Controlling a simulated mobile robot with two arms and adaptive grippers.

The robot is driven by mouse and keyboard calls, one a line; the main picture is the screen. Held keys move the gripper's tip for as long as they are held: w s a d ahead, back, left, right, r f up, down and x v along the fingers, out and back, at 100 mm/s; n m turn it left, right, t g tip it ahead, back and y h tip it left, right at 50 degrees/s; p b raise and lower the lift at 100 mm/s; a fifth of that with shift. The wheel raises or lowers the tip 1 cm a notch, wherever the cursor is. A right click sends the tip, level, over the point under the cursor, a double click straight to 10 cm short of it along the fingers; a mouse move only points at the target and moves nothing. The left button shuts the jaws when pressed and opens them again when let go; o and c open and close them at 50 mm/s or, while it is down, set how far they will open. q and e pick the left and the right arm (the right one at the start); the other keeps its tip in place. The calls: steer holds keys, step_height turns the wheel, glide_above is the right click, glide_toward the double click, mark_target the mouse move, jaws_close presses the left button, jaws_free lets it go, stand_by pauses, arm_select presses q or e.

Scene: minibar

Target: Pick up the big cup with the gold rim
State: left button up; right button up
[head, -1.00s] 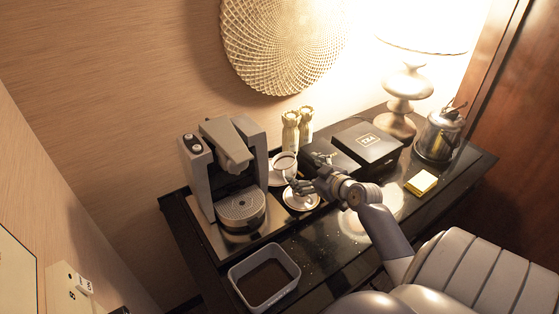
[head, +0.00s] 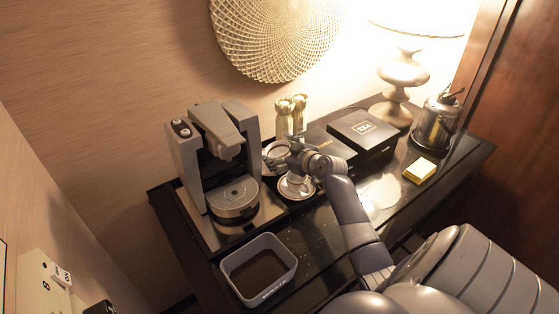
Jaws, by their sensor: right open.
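A white cup (head: 272,149) stands on the counter to the right of the coffee machine; a gold rim is too small to make out. My right gripper (head: 287,163) is open at the cup's right front side and covers part of it. Whether the fingers touch the cup or reach around it cannot be told. A white saucer (head: 296,191) lies just in front, below the gripper; what stands on it is partly hidden. My left gripper is not in view.
A coffee machine (head: 231,200) stands left of the cup, two gold-topped bottles (head: 283,122) behind it. Black boxes (head: 362,132), a lamp (head: 403,77), a metal kettle (head: 436,128) and a yellow-edged pad (head: 420,169) are to the right. A grey bin (head: 232,274) is at the front left.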

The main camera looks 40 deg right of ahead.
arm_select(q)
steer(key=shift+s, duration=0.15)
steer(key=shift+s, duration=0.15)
arm_select(e)
steer(key=shift+r, duration=0.1)
steer(key=c, duration=1)
arm_select(q)
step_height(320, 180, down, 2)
steer(key=shift+b, duration=0.9)
arm_select(e)
step_height(320, 180, up, 10)
